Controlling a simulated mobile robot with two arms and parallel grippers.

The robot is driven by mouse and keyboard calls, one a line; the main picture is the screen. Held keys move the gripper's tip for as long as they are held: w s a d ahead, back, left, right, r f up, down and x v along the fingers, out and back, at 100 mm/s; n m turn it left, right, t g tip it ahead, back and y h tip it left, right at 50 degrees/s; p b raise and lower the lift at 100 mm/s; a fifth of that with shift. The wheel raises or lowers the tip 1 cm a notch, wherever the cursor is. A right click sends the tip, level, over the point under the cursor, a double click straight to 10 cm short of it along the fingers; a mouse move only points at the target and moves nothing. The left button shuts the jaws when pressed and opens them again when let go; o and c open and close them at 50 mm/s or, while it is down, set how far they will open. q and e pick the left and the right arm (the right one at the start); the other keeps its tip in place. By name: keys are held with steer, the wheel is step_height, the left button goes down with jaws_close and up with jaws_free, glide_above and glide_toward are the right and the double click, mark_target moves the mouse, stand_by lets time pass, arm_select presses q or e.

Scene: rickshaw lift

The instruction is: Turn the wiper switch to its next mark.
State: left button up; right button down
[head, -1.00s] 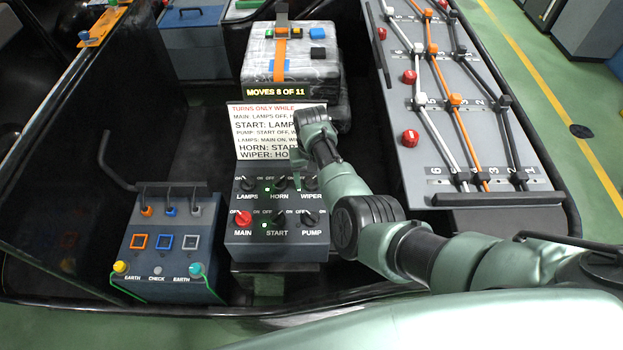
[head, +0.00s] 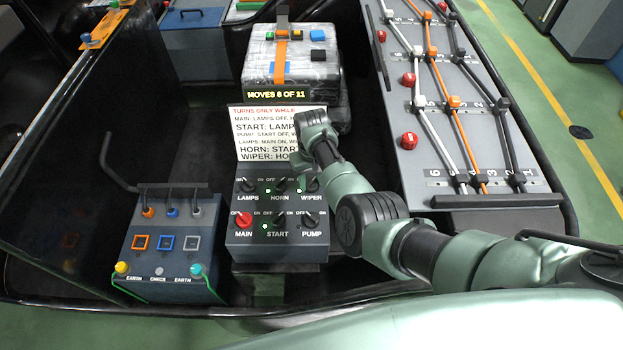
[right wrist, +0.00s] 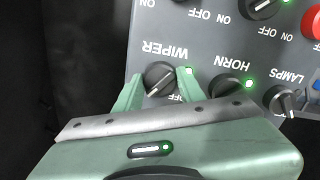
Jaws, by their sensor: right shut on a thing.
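The wiper switch (head: 312,186) is a black knob at the upper right of the grey switch box (head: 237,237). In the right wrist view the wiper knob (right wrist: 158,78) sits between the two green fingers of my right gripper (right wrist: 160,88), which is shut on it. A small lamp (right wrist: 188,69) beside it looks lit. In the head view my right gripper (head: 304,168) reaches the knob from above and is mostly hidden by its own wrist. The knob's exact pointer angle is hard to read. My left gripper is not in view.
The horn knob (right wrist: 225,85) is close beside one finger, with its green lamp lit. The lamps knob (head: 248,185), red main knob (head: 242,218), start knob (head: 279,220) and pump knob (head: 310,219) share the box. A rule card (head: 262,142) stands behind, partly covered by my arm.

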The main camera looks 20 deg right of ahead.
mark_target(312, 181)
steer(key=n+p, duration=0.1)
steer(key=n, duration=0.2)
steer(key=shift+d+r+n, duration=0.1)
steer(key=shift+n, duration=0.2)
steer(key=n+p, duration=0.1)
steer(key=n, duration=0.2)
steer(key=shift+n, duration=0.3)
steer(key=n, duration=0.4)
steer(key=shift+w+n, duration=0.1)
steer(key=shift+n, duration=0.2)
steer(key=n, duration=0.4)
steer(key=shift+p, duration=0.3)
steer(key=shift+n, duration=0.3)
steer(key=c, duration=0.9)
jaws_free()
steer(key=shift+o, duration=0.2)
steer(key=shift+r+p, duration=1.1)
steer(key=shift+r, duration=2.7)
